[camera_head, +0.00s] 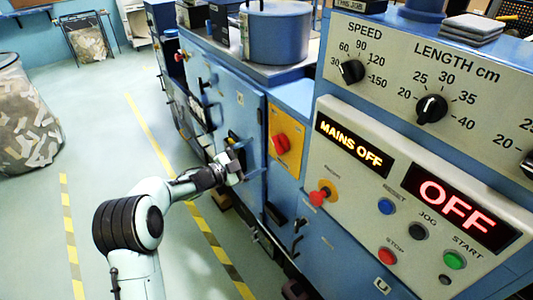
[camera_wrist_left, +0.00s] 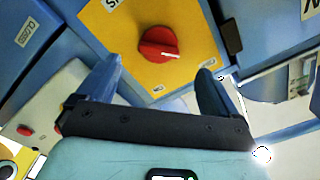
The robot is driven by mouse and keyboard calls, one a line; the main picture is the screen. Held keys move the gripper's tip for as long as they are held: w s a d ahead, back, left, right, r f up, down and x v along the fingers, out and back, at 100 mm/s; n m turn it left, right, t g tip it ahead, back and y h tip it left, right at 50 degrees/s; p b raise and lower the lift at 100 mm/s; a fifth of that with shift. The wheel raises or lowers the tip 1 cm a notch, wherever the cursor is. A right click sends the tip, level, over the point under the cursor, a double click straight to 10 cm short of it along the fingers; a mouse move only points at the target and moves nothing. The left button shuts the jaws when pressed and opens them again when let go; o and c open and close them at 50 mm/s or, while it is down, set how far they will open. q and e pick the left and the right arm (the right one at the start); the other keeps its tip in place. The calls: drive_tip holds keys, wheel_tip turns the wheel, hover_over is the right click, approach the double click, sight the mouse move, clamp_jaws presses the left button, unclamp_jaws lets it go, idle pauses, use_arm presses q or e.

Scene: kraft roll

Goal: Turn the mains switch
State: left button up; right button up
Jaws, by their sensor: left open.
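The mains switch is a red rotary knob (camera_head: 280,144) on a yellow plate (camera_head: 291,160) on the blue cabinet, left of the control panel. In the left wrist view the red knob (camera_wrist_left: 158,43) sits on its yellow plate (camera_wrist_left: 115,18), beyond and between the fingers. My left gripper (camera_head: 232,163) is in front of the cabinet, left of and a little below the knob in the head view. In the left wrist view its two fingers (camera_wrist_left: 160,88) are wide apart with nothing between them. A lit display (camera_head: 354,146) reads MAINS OFF. My right gripper is not in view.
The control panel (camera_head: 410,187) holds a second display (camera_head: 460,207) reading OFF, several push buttons and a red knob (camera_head: 321,195). Speed and length dials are above. A bin of scraps (camera_head: 25,120) stands at left. The striped floor beside the machine is clear.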

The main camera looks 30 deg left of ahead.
use_arm(q)
drive_tip(key=v, duration=0.5)
drive_tip(key=shift+b, duration=0.3)
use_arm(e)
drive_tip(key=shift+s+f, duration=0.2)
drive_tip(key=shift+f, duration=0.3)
